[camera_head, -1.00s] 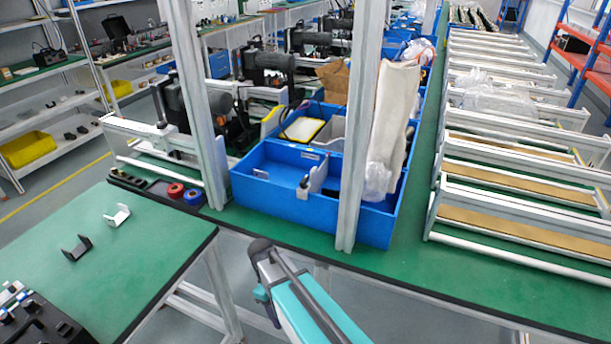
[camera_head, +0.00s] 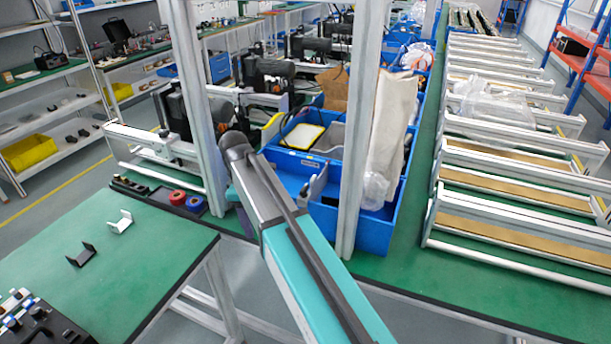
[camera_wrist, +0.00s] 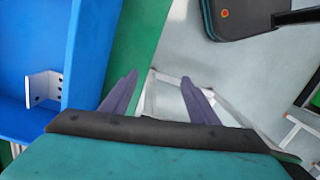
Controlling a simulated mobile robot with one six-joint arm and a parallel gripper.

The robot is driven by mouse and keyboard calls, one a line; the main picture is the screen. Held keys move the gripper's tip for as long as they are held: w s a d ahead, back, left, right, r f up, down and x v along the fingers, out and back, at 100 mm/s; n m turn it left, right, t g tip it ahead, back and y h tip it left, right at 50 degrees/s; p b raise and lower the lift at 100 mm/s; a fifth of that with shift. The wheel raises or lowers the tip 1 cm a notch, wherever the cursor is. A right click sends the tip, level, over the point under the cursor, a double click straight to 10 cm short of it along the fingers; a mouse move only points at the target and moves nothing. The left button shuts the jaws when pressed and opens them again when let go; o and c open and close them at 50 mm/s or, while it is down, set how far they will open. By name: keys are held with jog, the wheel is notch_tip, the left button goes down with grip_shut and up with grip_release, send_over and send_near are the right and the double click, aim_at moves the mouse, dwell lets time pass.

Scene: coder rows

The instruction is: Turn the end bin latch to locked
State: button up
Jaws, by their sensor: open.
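The blue end bin (camera_head: 375,232) stands at the near end of the bench row, and my arm covers its left part in the head view. Inside it a pale bracket with a dark knob (camera_head: 313,186) shows just right of my arm; it may be the latch, but its setting cannot be told. In the wrist view the blue bin wall (camera_wrist: 88,50) is at the left, with a white bracket with holes (camera_wrist: 42,88) inside. My gripper (camera_wrist: 158,82) is open and empty, right of the bin, over the green bench edge and floor. The head view hides it.
A metal post (camera_head: 357,150) stands close in front of the bin, another (camera_head: 200,110) to its left. Red and blue spools (camera_head: 177,198) sit on the bench to the left. White frames (camera_head: 510,200) fill the right bench. The near-left green table (camera_head: 130,260) is partly clear.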

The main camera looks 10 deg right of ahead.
aim_at(304, 188)
jog(key=w+d+r+m+p, duration=0.1)
jog(key=d+r+p, duration=0.2)
jog(key=d+r, duration=0.5)
jog(key=w+d+r+m+y+p, duration=0.1)
jog(key=d+r+p, duration=0.2)
jog(key=d+r, duration=0.5)
notch_tip(304, 188, up, 7)
jog(key=shift+w+f+t, duration=0.15)
jog(key=shift+w+t, duration=0.15)
jog(key=shift+t, duration=0.1)
jog(key=shift+f, duration=0.2)
jog(key=shift+f+p, duration=2.6)
jog(key=shift+f, duration=4.15)
jog(key=shift+c, duration=0.2)
jog(key=c, duration=1)
